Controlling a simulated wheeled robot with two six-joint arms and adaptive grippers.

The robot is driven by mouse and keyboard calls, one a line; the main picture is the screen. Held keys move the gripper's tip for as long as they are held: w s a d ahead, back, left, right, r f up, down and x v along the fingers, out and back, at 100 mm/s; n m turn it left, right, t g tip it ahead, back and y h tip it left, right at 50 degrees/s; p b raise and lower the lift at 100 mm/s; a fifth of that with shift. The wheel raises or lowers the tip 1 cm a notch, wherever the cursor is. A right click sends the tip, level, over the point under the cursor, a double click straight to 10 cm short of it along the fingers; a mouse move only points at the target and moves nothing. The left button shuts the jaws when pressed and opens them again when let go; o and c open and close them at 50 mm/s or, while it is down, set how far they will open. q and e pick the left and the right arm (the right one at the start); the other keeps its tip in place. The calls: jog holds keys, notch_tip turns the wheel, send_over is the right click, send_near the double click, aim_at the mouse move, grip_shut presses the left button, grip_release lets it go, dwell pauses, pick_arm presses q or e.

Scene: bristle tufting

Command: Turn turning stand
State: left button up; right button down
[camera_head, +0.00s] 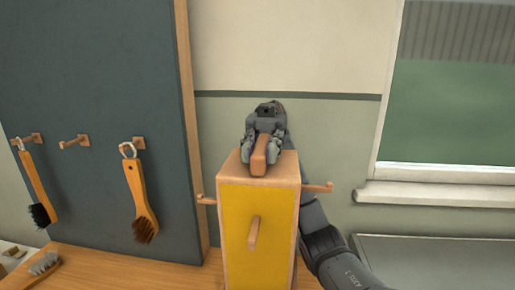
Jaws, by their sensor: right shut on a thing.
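The turning stand (235,215) is an upright wooden block with a yellow front face, standing on the wooden bench. Wooden pegs stick out from its left side, right side and front. A wooden handle (260,160) rises from its top. My right gripper (263,150) comes from behind the stand and is shut on this handle, with a finger on each side of it. My right arm passes behind the stand at the lower right. My left gripper is out of view.
A dark board (95,75) at the left has pegs, one of them an empty peg (74,142). A brush with dark bristles (38,188) and a brush with brown bristles (140,195) hang there. Another brush (42,266) lies on the bench (150,270). A window (450,100) is at the right.

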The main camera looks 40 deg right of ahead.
jog(key=c, duration=1.2)
grip_release()
